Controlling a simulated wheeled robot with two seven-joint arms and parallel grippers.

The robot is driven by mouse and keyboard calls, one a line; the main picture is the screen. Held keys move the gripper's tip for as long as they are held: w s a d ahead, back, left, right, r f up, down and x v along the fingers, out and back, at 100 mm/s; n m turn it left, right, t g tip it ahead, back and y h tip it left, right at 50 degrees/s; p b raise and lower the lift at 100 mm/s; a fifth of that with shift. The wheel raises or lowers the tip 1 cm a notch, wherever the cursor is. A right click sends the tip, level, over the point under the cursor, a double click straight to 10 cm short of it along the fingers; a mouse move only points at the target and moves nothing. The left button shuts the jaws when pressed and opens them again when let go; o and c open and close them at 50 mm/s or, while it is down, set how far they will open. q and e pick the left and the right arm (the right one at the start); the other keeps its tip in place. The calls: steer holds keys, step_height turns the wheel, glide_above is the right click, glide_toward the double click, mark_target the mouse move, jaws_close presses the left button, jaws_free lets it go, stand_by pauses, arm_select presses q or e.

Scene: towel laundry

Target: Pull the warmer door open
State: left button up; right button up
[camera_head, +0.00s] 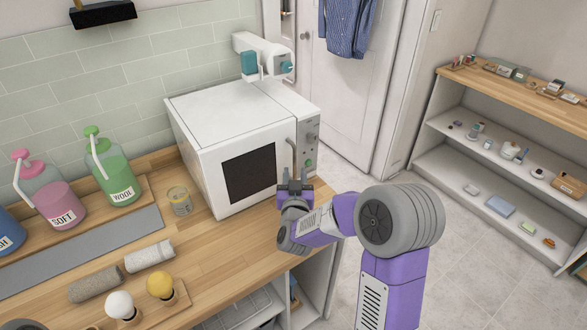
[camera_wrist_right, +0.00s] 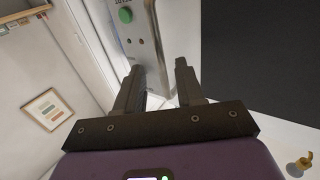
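The warmer (camera_head: 235,150) is a white box with a dark window in its front door (camera_head: 212,185), standing at the back right of the wooden counter. Its door looks closed. A metal bar handle (camera_head: 291,152) stands upright at the door's right side, beside the control panel. My right gripper (camera_head: 294,183) is at the handle's lower part. In the right wrist view, my right gripper (camera_wrist_right: 160,77) has its fingers apart, with the handle (camera_wrist_right: 163,45) showing between and beyond the tips. I cannot tell whether they touch it.
Pink and green bottles (camera_head: 113,175), a small jar (camera_head: 179,201), rolled towels (camera_head: 149,255) and two knobbed items (camera_head: 160,285) stand on the counter (camera_head: 225,240) to the left. A white and teal device (camera_head: 265,58) is above the warmer. Shelves (camera_head: 470,145) stand at right.

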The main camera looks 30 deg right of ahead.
mark_target(294, 167)
steer(key=shift+x, duration=1.6)
steer(key=shift+a, duration=0.1)
steer(key=shift+c, duration=0.3)
jaws_close()
